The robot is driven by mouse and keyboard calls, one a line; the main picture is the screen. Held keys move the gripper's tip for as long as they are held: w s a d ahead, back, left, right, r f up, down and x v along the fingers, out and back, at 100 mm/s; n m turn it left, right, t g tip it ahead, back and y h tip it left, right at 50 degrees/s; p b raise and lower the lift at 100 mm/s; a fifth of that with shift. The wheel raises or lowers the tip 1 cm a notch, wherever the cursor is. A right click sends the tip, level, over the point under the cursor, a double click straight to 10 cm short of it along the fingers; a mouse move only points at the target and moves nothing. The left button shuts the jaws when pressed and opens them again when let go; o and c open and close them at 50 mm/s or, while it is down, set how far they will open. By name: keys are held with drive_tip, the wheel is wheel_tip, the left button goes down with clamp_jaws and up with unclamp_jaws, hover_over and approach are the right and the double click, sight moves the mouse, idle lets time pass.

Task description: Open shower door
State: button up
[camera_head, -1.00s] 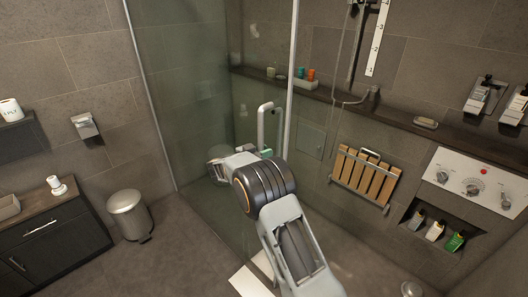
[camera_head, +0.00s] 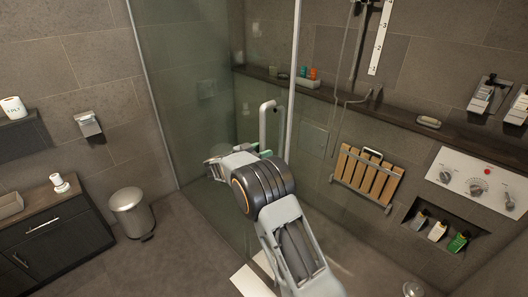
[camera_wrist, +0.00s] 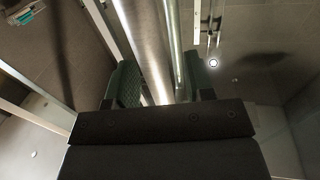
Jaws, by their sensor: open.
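The shower door (camera_head: 205,110) is a tall greenish glass panel with a metal edge, in the middle of the head view. Its upright metal handle (camera_head: 263,125) is near the panel's right edge. My gripper (camera_head: 263,154) is at the lower part of the handle. In the wrist view, my gripper (camera_wrist: 160,85) is open, with a dark green pad on each side. The shiny handle bar (camera_wrist: 150,50) runs between the pads, apparently without both pressing on it. The handle's lower end is hidden by my gripper in the head view.
A metal bin (camera_head: 130,212) and a dark cabinet (camera_head: 50,235) stand at the left. The floor (camera_head: 185,250) before the door is clear. Inside the shower are a folded wooden seat (camera_head: 367,178), a ledge (camera_head: 400,117) and a control panel (camera_head: 478,185).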

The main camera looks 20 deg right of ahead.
drive_tip(key=b+v, duration=0.2)
drive_tip(key=v, duration=1)
drive_tip(key=shift+s+a+r, duration=0.1)
drive_tip(key=shift+a, duration=0.05)
